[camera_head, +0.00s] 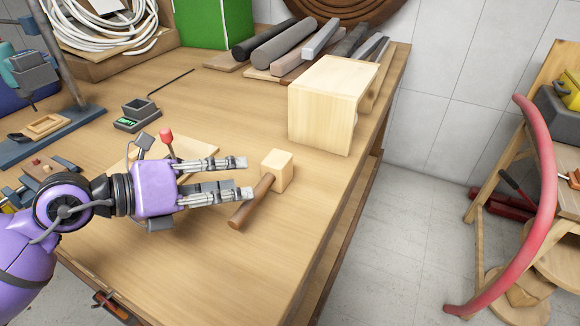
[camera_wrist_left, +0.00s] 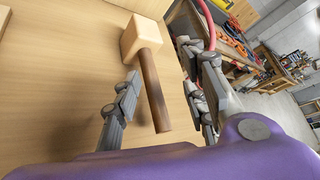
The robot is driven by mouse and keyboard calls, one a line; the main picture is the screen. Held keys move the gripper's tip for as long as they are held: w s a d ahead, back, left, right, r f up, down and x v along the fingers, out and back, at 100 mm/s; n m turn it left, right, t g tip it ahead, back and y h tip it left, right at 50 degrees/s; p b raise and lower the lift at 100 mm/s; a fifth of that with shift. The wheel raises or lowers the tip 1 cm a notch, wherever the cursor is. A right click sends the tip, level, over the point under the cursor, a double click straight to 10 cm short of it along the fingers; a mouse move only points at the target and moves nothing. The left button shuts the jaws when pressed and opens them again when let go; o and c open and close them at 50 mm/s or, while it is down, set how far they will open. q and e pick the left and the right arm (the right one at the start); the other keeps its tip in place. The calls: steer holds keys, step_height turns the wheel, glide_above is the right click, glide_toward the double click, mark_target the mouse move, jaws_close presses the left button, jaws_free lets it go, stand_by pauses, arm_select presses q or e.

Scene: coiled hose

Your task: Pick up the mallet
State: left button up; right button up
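The mallet has a pale wooden block head (camera_head: 277,168) and a brown round handle (camera_head: 250,202). It lies on the wooden workbench (camera_head: 220,275), with the handle pointing toward the lower left in the head view. My left gripper (camera_head: 248,178) is open, its two fingers apart and reaching toward the mallet from the left. Its fingertips are close to the head and handle; I cannot tell whether they touch. In the left wrist view the mallet handle (camera_wrist_left: 155,90) shows between the open fingers (camera_wrist_left: 160,88). My right gripper is not in view.
A pale wooden box (camera_head: 320,110) stands behind the mallet near the bench's right edge. Several rods and bars (camera_head: 285,45) lie at the back. A small board with a red-handled tool (camera_head: 167,137) is behind my gripper. The bench front is clear.

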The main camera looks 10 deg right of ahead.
mark_target(259, 186)
arm_select(q)
step_height(259, 186, down, 2)
steer(key=shift+f+y, duration=0.1)
steer(key=shift+y, duration=0.4)
steer(key=shift+w+d+f, duration=0.1)
steer(key=x, duration=0.6)
steer(key=shift+d+f+p, duration=0.3)
steer(key=shift+f+p, duration=0.05)
steer(key=shift+p, duration=0.05)
steer(key=shift+c, duration=0.3)
jaws_close()
steer(key=shift+r, duration=0.15)
